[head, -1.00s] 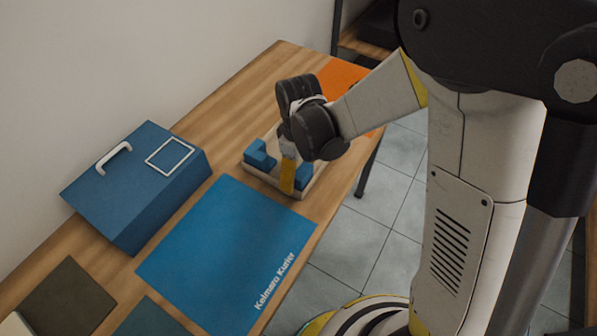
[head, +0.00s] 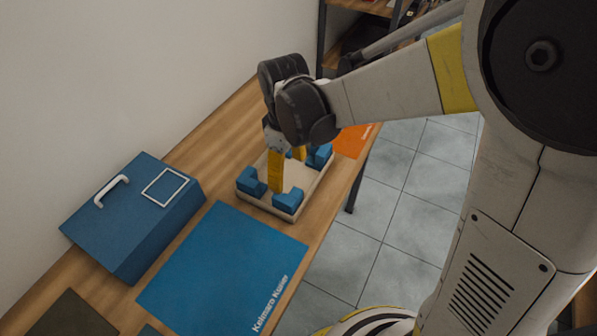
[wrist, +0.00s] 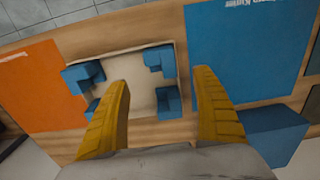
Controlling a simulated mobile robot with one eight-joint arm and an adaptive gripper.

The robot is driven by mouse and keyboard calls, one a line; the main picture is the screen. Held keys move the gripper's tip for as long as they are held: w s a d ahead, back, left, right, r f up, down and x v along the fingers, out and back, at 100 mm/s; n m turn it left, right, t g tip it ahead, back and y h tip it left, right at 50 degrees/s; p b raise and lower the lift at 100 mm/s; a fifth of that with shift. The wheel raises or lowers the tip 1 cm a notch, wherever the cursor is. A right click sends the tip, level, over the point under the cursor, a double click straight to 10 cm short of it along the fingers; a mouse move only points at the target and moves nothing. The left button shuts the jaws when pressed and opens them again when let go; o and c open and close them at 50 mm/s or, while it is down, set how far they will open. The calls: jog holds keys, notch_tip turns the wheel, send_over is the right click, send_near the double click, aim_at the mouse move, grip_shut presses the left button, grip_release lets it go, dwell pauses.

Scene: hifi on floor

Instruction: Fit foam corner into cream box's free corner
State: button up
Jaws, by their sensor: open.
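The cream box (head: 293,204) is a shallow open tray on the wooden table. Blue foam corners sit at its left (head: 251,182), near (head: 287,201) and right (head: 319,156) corners in the head view. In the wrist view, blue foam shows at the upper left (wrist: 82,76), upper right (wrist: 158,59) and lower right (wrist: 168,102). More blue shows at the lower left (wrist: 97,107), partly behind a finger; its fit is unclear. My gripper (head: 287,173) is open and empty, its yellow fingers over the box; it also shows in the wrist view (wrist: 160,80).
A blue mat (head: 222,262) lies beside the box, and an orange mat (head: 354,140) lies on its far side. A blue case with a white handle (head: 133,215) stands by the wall. The table's edge runs close to the box's right.

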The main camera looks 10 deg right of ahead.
jog(key=s+d+r+m+t, duration=0.7)
jog(key=s+d+r+m, duration=0.3)
jog(key=d, duration=0.3)
jog(key=shift+s+d+r, duration=0.25)
jog(key=shift+s+r, duration=0.15)
jog(key=shift+r, duration=0.25)
